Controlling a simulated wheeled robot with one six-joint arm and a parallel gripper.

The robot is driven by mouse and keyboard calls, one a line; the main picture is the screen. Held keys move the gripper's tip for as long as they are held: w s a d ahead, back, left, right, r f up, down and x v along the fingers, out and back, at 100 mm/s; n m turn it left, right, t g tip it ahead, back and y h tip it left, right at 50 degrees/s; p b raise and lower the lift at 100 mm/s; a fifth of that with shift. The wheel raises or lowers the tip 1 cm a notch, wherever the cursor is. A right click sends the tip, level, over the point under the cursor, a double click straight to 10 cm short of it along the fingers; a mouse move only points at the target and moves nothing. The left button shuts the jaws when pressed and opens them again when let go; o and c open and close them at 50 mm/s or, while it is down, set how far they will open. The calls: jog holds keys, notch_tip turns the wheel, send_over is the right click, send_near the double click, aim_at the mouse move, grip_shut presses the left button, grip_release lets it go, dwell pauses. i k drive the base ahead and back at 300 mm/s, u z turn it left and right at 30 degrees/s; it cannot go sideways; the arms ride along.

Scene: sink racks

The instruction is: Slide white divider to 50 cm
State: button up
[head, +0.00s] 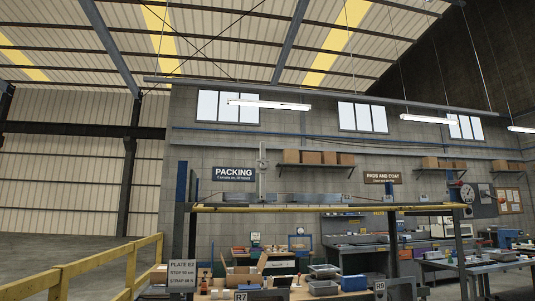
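A thin pale upright piece (262,174) stands on the long overhead shelf, near its left half. It may be the white divider, but it is too small to tell for sure. A yellow strip (330,208) runs along the shelf's front edge; any scale marks on it are too small to read. A sign (196,272) at the lower left appears to read "PLATE 62, STOP 50 cm, STRAP 40 N". My gripper is not in view.
A yellow railing (95,268) stands at the lower left. Boxes and trays crowd the bench below the shelf, including an open cardboard box (243,277) and a grey bin (323,288). Another table (478,266) stands at the right. The floor at far left looks clear.

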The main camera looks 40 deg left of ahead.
aim_at(260, 173)
jog(key=u, duration=0.6)
jog(key=i, duration=0.55)
jog(key=u, duration=0.85)
jog(key=i, duration=0.6)
